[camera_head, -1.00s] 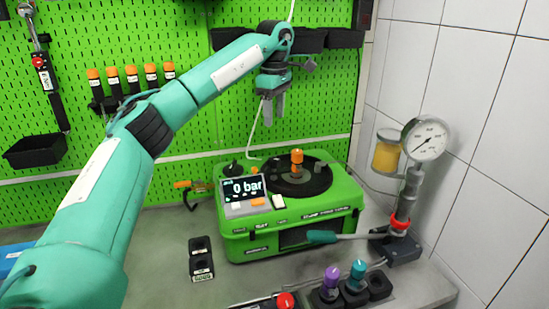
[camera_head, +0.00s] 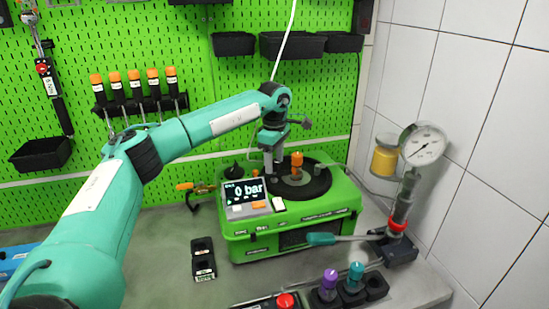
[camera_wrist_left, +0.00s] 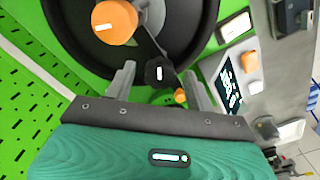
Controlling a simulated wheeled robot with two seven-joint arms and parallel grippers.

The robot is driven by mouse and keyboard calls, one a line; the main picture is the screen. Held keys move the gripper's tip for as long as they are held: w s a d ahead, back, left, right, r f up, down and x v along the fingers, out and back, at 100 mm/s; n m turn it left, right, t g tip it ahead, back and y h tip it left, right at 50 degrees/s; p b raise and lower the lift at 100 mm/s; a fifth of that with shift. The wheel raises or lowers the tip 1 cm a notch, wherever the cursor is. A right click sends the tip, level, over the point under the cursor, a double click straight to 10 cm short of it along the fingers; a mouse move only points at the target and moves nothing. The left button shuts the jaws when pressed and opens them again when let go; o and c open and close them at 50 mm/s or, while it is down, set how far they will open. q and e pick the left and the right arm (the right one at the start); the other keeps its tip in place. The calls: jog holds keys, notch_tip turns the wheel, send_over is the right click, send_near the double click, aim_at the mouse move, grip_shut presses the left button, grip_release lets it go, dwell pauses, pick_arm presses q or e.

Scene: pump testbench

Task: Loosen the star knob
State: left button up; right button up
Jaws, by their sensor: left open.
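A black knob (camera_wrist_left: 159,74) with a white mark, which looks like the star knob, sits at the edge of the dark round plate (camera_wrist_left: 68,50) in the left wrist view. My left gripper (camera_wrist_left: 159,70) is open, its fingertips on either side of the knob; I cannot tell whether they touch it. In the head view my left gripper (camera_head: 272,168) points down at the back left of the plate on the green pump unit (camera_head: 290,235), and the fingers hide the knob there. My right gripper is not in view.
An orange-topped post (camera_head: 296,164) stands on the plate, close to my left gripper. The display (camera_head: 246,192) reads 0 bar. A pressure gauge (camera_head: 424,145) and a teal-handled lever (camera_head: 322,239) stand at the right.

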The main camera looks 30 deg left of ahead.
pick_arm(q)
jog(key=shift+c, duration=0.2)
jog(key=c, duration=0.9)
jog(key=shift+c, duration=0.2)
jog(key=shift+n, duration=0.3)
jog(key=n, duration=0.4)
jog(key=shift+n, duration=0.3)
jog(key=n, duration=0.5)
jog(key=shift+r, duration=0.1)
jog(key=n, duration=0.7)
jog(key=shift+n, duration=0.3)
jog(key=n, duration=0.5)
jog(key=shift+a+n, duration=0.1)
jog(key=shift+n, duration=0.6)
